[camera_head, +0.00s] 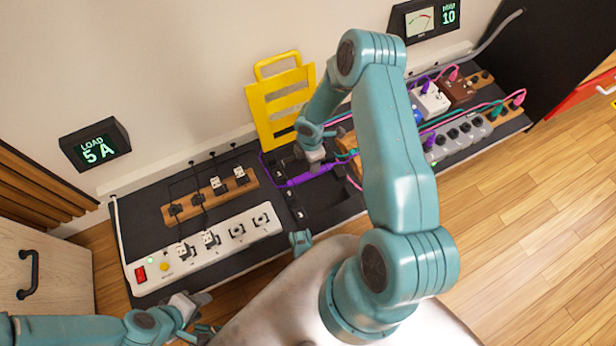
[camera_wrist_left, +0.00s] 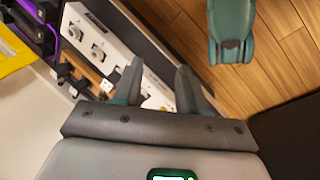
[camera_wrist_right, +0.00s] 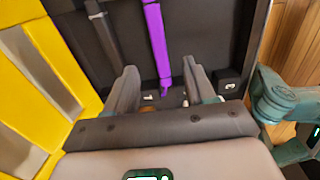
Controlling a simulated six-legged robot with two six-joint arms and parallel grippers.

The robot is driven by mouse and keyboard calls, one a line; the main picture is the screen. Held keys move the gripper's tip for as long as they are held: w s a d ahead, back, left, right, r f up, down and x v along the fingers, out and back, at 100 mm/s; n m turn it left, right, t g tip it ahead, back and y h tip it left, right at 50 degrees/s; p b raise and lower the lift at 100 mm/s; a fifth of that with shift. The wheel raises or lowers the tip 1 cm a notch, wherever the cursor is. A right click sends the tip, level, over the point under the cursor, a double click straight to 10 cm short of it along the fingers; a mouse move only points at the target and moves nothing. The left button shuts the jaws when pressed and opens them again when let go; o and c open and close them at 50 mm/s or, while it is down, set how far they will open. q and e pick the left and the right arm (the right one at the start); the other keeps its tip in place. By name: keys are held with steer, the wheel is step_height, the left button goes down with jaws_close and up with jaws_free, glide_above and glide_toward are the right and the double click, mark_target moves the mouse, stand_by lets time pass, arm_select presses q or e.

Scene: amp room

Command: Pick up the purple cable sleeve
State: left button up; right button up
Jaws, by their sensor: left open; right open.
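The purple cable sleeve (camera_head: 310,175) lies on the dark board in the middle of the head view, with a thin purple cable running from it. In the right wrist view the sleeve (camera_wrist_right: 156,42) is a straight purple strip just beyond and between the open fingers. My right gripper (camera_wrist_right: 161,72) is open and empty, above the sleeve; its fingertips are partly hidden in the head view. My left gripper (camera_head: 207,314) is open and empty at the lower left, in front of the white power strip. It also shows open in the left wrist view (camera_wrist_left: 160,72).
The yellow slotted rack (camera_head: 280,100) stands behind the sleeve. A white power strip (camera_head: 205,249) and wooden strip (camera_head: 210,195) lie to its left. A grey strip with plugs (camera_head: 460,137) and pedals lie right. My right arm hides part of the board.

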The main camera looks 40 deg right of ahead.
step_height(320, 180, down, 4)
steer(key=shift+b, duration=0.55)
step_height(320, 180, down, 5)
steer(key=b, duration=0.2)
steer(key=shift+w+b, duration=0.1)
steer(key=shift+b, duration=0.3)
arm_select(q)
steer(key=shift+t, duration=0.4)
steer(key=f, duration=0.1)
steer(key=w+f, duration=0.1)
steer(key=f, duration=0.2)
steer(key=shift+w+a+f, duration=0.1)
steer(key=shift+w+a, duration=0.2)
arm_select(e)
steer(key=shift+r, duration=0.1)
jaws_close()
